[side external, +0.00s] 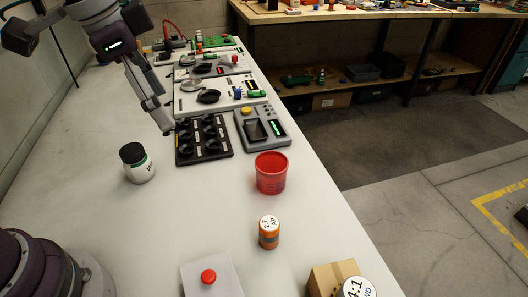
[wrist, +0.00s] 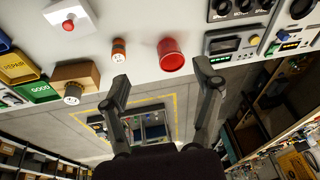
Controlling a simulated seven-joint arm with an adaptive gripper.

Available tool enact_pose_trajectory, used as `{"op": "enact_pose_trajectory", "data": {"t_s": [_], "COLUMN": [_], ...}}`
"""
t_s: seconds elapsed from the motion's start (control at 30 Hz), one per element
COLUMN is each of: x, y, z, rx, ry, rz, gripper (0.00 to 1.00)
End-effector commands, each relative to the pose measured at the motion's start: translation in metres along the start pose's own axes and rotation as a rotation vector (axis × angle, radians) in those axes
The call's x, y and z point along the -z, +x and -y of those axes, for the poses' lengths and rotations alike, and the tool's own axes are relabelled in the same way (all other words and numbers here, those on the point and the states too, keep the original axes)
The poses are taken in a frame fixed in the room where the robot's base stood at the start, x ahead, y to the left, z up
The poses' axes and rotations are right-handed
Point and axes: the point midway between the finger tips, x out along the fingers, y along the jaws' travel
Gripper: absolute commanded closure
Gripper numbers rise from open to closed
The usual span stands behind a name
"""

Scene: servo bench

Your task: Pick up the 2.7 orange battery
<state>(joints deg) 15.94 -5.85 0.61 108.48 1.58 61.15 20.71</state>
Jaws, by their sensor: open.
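The orange battery (side external: 269,235) stands upright on the white bench, with a grey band and a white top marked 2.7. In the wrist view the orange battery (wrist: 118,50) is near the top, left of centre, beyond the left fingertip. My gripper (side external: 163,122) is at the upper left of the side view, above the bench and well away from the battery. In the wrist view my gripper (wrist: 162,78) has its fingers wide apart with nothing between them.
A red cup (side external: 271,173) stands near the battery. A white box with a red button (side external: 208,276), a cardboard block (side external: 333,275) and a dark-lidded white jar (side external: 137,163) are around it. A black tray (side external: 204,139) and devices fill the far bench. The bench's right edge is close.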

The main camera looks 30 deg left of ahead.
Motion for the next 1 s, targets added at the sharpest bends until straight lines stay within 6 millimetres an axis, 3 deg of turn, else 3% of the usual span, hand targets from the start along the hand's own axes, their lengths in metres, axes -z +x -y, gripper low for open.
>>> {"op": "enact_pose_trajectory", "data": {"t_s": [0.1,0.2,0.3,0.5,1.0], "x": [0.044,0.068,0.079,0.081,0.052], "y": [0.033,0.063,0.089,0.116,0.197], "z": [-0.026,-0.054,-0.078,-0.098,-0.111], "rx": [-0.080,-0.136,-0.176,-0.210,-0.210], "ry": [0.323,0.569,0.752,0.894,0.890], "rz": [0.087,0.144,0.182,0.212,0.212], "gripper": [0.34,0.34,0.34,0.34,0.34]}}
